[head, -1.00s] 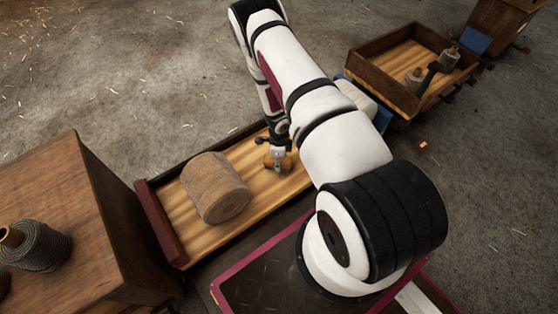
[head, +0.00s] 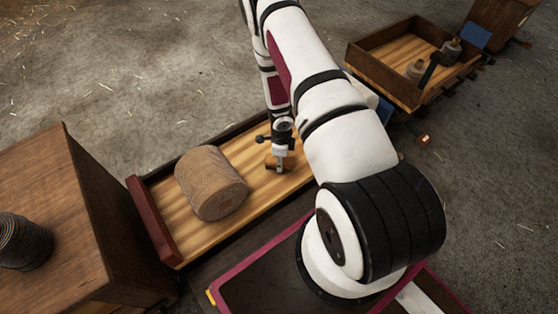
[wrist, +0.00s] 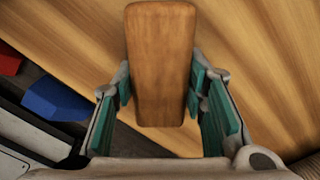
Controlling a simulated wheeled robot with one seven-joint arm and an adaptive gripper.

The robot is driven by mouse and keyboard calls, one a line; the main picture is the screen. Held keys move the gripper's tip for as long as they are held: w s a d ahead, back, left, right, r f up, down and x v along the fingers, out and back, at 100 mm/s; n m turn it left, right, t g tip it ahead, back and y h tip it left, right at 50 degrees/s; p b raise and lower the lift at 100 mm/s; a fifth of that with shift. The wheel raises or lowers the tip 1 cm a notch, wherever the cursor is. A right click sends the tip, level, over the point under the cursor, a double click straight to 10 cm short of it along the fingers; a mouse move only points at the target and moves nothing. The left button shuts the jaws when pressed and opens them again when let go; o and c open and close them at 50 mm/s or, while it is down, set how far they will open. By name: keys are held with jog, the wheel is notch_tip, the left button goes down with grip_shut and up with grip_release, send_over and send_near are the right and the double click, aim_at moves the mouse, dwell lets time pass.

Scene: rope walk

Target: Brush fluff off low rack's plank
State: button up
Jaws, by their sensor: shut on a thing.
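The low rack's plank (head: 252,190) is a pale, striped wooden bed with a dark rim at the back and a maroon board at its left end. My gripper (head: 279,160) is over its middle, pointing down. It is shut on a wooden brush, a smooth brown block (wrist: 161,60) standing between the green finger pads in the wrist view. The brush is low over the plank; I cannot tell whether it touches. Its bristles are hidden. I cannot make out any fluff on the plank.
A large tan rope coil (head: 211,183) lies on the plank left of my gripper. A tall wooden cabinet (head: 60,215) bearing a dark spool (head: 22,242) stands at the left. A wooden tray (head: 385,85) with spools is at the upper right. Open floor lies behind.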

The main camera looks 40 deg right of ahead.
jog(key=shift+s+d, duration=0.1)
jog(key=shift+s, duration=2.2)
jog(key=shift+w, duration=0.1)
